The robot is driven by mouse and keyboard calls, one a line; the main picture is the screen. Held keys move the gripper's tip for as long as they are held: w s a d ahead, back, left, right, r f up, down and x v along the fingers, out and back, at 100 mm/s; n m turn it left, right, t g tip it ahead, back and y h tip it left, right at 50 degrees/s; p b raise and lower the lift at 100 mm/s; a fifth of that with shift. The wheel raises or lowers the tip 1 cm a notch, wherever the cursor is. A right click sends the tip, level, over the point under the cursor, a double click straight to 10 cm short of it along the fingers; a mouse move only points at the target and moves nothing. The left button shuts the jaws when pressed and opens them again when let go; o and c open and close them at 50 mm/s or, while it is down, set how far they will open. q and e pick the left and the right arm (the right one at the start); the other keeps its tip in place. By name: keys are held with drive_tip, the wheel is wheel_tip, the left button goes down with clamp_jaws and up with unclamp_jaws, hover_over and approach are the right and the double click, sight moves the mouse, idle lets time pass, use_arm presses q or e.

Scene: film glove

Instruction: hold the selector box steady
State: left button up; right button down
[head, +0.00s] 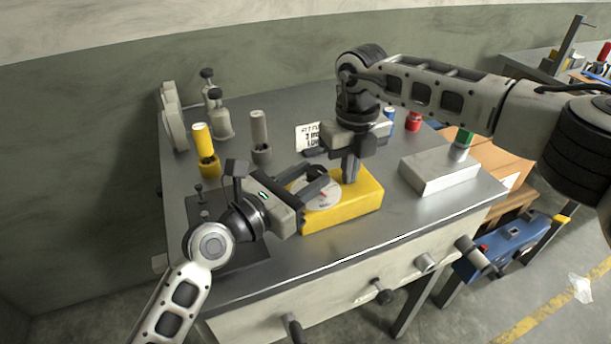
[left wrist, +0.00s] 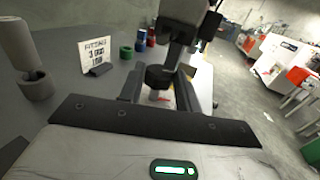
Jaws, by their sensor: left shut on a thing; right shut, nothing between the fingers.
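The selector box is a yellow box (head: 345,208) with a pale round dial face (head: 318,196) on top, near the front of the grey bench. My left gripper (head: 322,186) reaches over it from the left and is shut on it; the contact is partly hidden. My right gripper (head: 349,177) points down at the box's top from above, shut and empty. I cannot tell whether it touches the box. In the left wrist view, my right gripper (left wrist: 162,75) hangs between my left fingers, and the box is mostly hidden.
A printed card (head: 307,137) stands behind the box. A yellow cylinder (head: 203,138) and a grey cylinder (head: 259,130) stand in holders at the left. A pale metal block (head: 438,174) with a green-topped piece (head: 462,141) is at the right. The bench's front edge is close.

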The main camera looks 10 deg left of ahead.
use_arm(q)
drive_tip(key=shift+s+d+f, duration=0.1)
drive_tip(key=shift+d+f, duration=0.05)
drive_tip(key=o, duration=1)
drive_tip(key=shift+c, duration=0.2)
drive_tip(key=v, duration=1.1)
drive_tip(key=shift+s+a, duration=0.45)
drive_tip(key=shift+a, duration=0.05)
